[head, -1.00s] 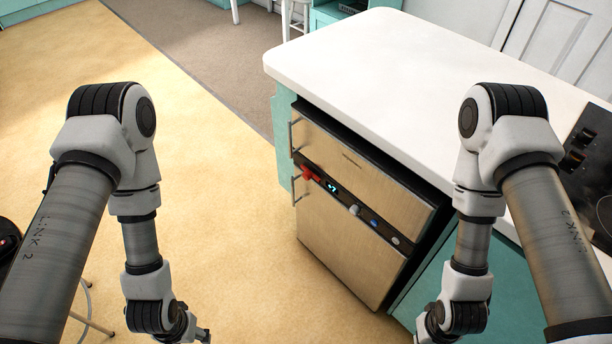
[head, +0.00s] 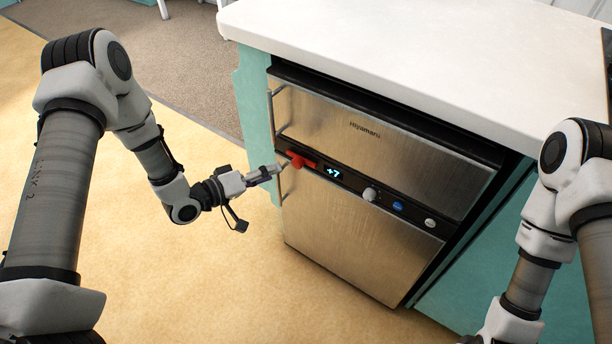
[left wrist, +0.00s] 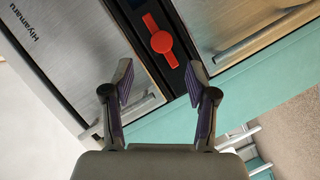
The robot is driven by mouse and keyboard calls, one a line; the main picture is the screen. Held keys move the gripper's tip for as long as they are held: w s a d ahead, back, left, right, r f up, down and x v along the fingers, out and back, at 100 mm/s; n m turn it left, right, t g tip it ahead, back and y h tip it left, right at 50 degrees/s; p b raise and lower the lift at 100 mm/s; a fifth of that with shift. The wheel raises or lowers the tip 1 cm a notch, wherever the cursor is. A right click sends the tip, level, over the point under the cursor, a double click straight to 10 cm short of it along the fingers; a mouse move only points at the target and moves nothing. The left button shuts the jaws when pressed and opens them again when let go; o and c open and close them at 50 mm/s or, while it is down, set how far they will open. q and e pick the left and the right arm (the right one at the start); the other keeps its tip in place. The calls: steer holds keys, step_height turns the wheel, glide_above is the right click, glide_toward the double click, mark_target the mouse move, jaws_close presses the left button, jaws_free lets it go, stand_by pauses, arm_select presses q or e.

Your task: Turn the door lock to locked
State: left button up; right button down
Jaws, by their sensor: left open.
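The door lock is a red two-winged knob (head: 298,160) at the left end of the black control strip on the steel fridge (head: 340,220). In the left wrist view the red knob (left wrist: 161,42) lies ahead of the fingertips, between their lines, its wings running along the strip. My left gripper (head: 276,172) is close to the knob in the head view; the left wrist view shows its fingers (left wrist: 160,78) open and empty, apart from the knob. My right arm (head: 540,230) is at the right; its gripper is outside the picture.
The strip also holds a display reading +7 (head: 333,173), a silver knob (head: 369,194) and a blue button (head: 398,206). Bar handles stand by the fridge's left edge, close to the knob. A white countertop (head: 400,60) overhangs above. Floor is clear at left.

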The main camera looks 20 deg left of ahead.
mark_target(295, 164)
arm_select(q)
steer(key=b+x, duration=0.1)
steer(key=x, duration=0.6)
steer(key=shift+w+d+f, duration=0.2)
steer(key=shift+w, duration=0.1)
jaws_close()
